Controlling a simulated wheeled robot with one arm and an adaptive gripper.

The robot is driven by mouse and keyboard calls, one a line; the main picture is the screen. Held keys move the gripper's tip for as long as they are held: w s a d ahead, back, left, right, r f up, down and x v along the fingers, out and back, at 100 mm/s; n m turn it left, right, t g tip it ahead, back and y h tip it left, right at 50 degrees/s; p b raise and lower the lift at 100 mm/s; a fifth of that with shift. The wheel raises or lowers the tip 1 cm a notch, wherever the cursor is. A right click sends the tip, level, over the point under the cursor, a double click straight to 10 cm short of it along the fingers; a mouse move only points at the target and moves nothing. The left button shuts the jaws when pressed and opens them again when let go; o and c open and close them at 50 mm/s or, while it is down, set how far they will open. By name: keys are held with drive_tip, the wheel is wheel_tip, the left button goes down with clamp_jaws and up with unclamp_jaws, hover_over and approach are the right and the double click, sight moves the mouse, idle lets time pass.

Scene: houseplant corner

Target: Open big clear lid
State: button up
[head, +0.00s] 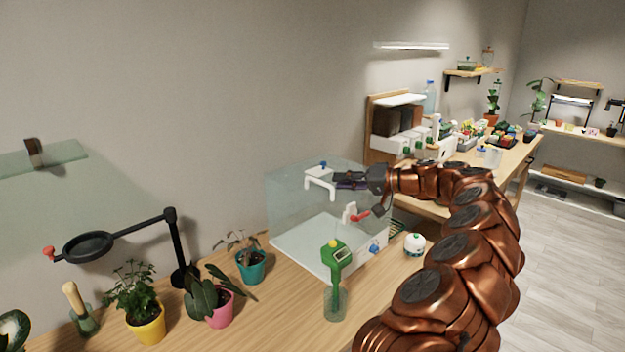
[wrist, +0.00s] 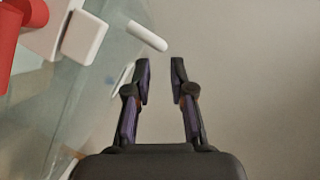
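The clear box (head: 288,205) stands on the wooden bench against the wall, with clear upper walls and a white base. Its clear lid is hard to tell apart from the walls. A white bracket-shaped handle (head: 320,177) with a blue knob shows near the top. A white latch with a red lever (head: 361,214) sits lower on the clear part; a red and white piece also shows at upper left in the wrist view (wrist: 60,30). My gripper (head: 340,181) is just right of the white handle. In the wrist view my gripper (wrist: 160,75) has its fingers apart with nothing between them.
A green meter (head: 333,256) stands in a glass in front of the box. A round white pot-like object (head: 414,244) is to its right. Potted plants (head: 148,308) and a magnifier on a stand (head: 90,246) are at left. A shelf unit (head: 400,120) is behind.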

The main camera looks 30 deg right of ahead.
sight(317, 181)
drive_tip(key=shift+w+a+p, duration=0.3)
drive_tip(key=shift+w, duration=0.2)
drive_tip(key=p+x, duration=0.1)
drive_tip(key=x, duration=0.4)
drive_tip(key=shift+a+p, duration=0.15)
drive_tip(key=shift+p, duration=0.25)
drive_tip(key=shift+x, duration=0.85)
drive_tip(key=shift+f, duration=0.1)
clamp_jaws()
